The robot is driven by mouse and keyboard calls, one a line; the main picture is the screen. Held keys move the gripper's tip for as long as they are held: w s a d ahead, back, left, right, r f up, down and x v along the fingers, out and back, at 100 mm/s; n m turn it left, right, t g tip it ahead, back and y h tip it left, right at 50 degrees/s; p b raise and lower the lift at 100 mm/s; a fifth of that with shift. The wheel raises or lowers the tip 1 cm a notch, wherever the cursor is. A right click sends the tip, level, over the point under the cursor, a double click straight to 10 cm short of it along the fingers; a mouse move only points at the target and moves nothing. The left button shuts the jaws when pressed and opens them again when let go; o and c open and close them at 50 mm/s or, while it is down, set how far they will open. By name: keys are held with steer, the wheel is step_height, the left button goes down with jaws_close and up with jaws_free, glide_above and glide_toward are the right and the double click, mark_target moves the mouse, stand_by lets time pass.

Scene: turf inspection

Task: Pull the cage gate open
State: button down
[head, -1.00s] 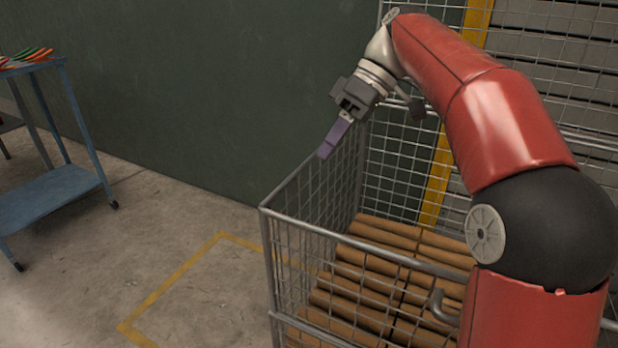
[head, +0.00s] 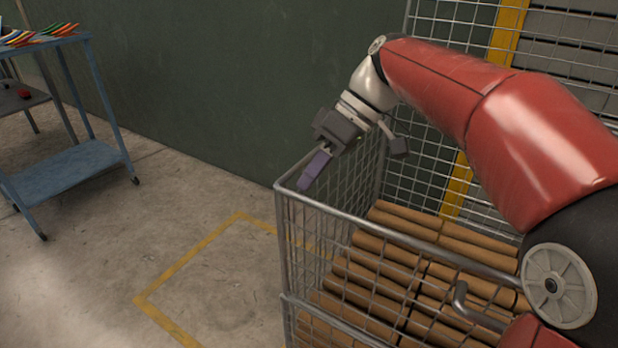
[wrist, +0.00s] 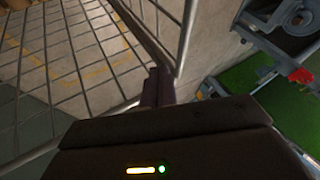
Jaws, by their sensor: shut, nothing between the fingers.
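The cage (head: 283,240) is a grey wire-mesh cart holding several brown rolls (head: 400,260). Its front mesh panel, which looks like the gate, has a metal top rail (head: 420,245) and a bent handle (head: 461,300). My gripper (head: 308,180) has purple fingers, shut and empty, pointing down near the cage's front left top corner. I cannot tell whether they touch the rail. In the wrist view the dark fingertips (wrist: 156,88) overlap a metal bar (wrist: 187,35), with mesh to the left. My arm hides the panel's right part.
A blue trolley (head: 65,168) with colourful items (head: 40,34) on top stands at the left. Concrete floor with a yellow marked outline (head: 190,262) lies free left of the cage. A dark green wall (head: 220,90) is behind. The wrist view shows green turf (wrist: 245,90) and a red item (wrist: 302,76).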

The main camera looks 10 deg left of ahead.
steer(key=shift+s+a, duration=0.15)
steer(key=shift+s, duration=0.3)
